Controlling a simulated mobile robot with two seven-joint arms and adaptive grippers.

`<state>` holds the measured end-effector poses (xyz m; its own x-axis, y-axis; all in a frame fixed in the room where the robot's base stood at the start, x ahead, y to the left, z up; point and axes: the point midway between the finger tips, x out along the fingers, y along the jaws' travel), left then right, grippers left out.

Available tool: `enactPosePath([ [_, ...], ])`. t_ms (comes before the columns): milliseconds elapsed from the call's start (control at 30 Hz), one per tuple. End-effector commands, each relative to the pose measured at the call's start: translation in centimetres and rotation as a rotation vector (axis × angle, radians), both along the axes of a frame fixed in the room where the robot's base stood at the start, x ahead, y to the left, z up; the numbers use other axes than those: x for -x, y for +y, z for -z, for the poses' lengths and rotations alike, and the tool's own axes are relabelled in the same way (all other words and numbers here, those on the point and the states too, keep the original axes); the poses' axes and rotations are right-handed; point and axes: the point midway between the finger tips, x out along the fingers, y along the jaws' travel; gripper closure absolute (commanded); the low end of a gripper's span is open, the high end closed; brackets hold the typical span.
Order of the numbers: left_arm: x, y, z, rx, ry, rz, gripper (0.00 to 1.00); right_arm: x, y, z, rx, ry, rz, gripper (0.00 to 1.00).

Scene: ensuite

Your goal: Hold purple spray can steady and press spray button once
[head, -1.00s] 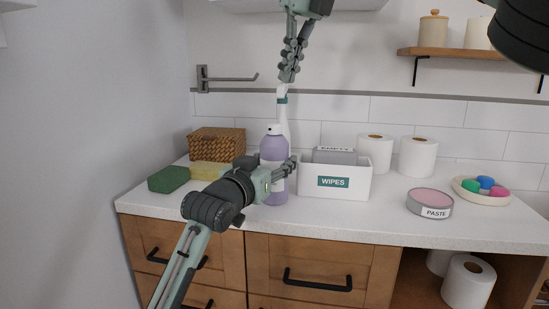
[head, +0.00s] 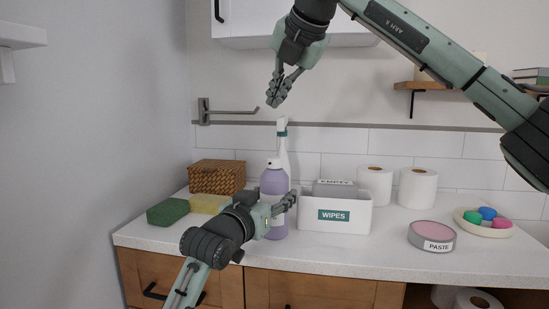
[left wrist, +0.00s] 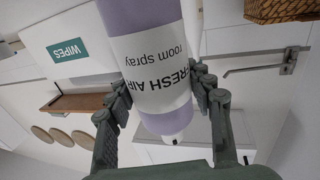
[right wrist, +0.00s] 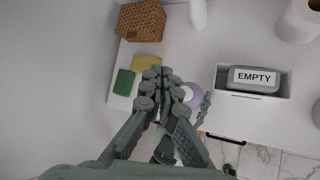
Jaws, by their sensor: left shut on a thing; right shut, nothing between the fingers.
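The purple spray can (head: 274,182) stands upright on the white counter, with a white top. Its label reads "room spray" in the left wrist view (left wrist: 155,62). My left gripper (head: 282,207) is shut around the can's body from the front, with a finger on each side in the left wrist view. My right gripper (head: 274,103) is shut and empty, pointing down above the can and clear of it. In the right wrist view, my right fingers (right wrist: 157,75) partly cover the can (right wrist: 186,96), and its button is hard to make out.
A white spray bottle (head: 283,135) stands behind the can. The WIPES box (head: 345,219) is close on its right. A wicker basket (head: 216,177), yellow sponge (head: 208,203) and green sponge (head: 167,211) lie left. A PASTE tin (head: 432,235) sits right. A wall bar (head: 230,112) is behind.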

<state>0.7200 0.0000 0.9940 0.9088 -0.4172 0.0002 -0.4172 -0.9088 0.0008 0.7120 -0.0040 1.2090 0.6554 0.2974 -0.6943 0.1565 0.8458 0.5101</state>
Motion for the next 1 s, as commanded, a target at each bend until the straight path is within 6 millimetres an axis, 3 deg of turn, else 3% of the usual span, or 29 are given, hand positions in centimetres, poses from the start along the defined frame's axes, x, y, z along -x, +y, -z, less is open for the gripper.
enactPosePath([
  [367, 0.0, 0.0, 0.0, 0.0, 0.001, 0.0, 0.84, 0.0, 0.0, 0.7, 0.003, 0.003, 0.0, 1.0],
  [1000, 0.0, 0.0, 0.0, 0.0, 0.001, 0.0, 0.84, 0.0, 0.0, 8.3, 0.004, 0.003, -0.002, 1.0],
])
